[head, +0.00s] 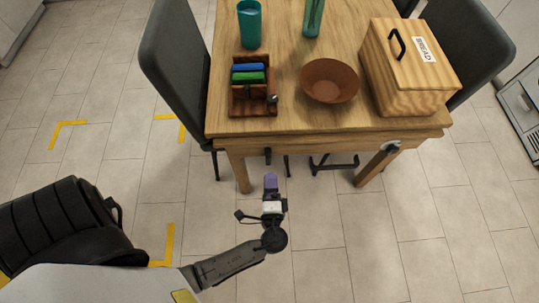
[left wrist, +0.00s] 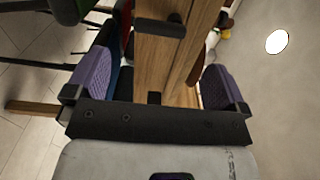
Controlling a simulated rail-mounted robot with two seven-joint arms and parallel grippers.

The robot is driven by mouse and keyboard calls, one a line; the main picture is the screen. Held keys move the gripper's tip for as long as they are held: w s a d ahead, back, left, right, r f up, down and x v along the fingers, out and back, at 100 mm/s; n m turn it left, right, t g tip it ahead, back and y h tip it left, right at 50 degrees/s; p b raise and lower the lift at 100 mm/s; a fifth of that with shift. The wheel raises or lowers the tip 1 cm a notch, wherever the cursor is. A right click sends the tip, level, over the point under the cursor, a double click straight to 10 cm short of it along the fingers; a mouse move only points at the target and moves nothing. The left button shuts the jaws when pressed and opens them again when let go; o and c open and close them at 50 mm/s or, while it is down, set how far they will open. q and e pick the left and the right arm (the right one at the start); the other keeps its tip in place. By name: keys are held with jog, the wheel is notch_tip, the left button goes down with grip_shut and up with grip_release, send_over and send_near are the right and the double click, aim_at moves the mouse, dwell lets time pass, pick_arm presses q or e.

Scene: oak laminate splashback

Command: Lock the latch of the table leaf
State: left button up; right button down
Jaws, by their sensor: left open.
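The wooden table (head: 345,125) has a thick front edge, with a seam line along it. A small black piece (head: 267,156) hangs below this edge and looks like the latch; it also seems to show as a black bar (left wrist: 160,27) across the wood in the left wrist view. My left gripper (head: 271,180) is in front of the table edge, below the black piece and apart from it. In the left wrist view its purple pads (left wrist: 155,85) are spread wide, with nothing held. Whether the latch is locked cannot be told. My right gripper is not in view.
On the table stand a wooden caddy (head: 235,98), a brown bowl (head: 330,92), a bread box (head: 405,80) and a teal cup (head: 250,30). Dark chairs (head: 172,80) flank the table. The floor in front is clear.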

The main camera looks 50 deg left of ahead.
pick_arm(q)
jog(key=shift+v, duration=2.5)
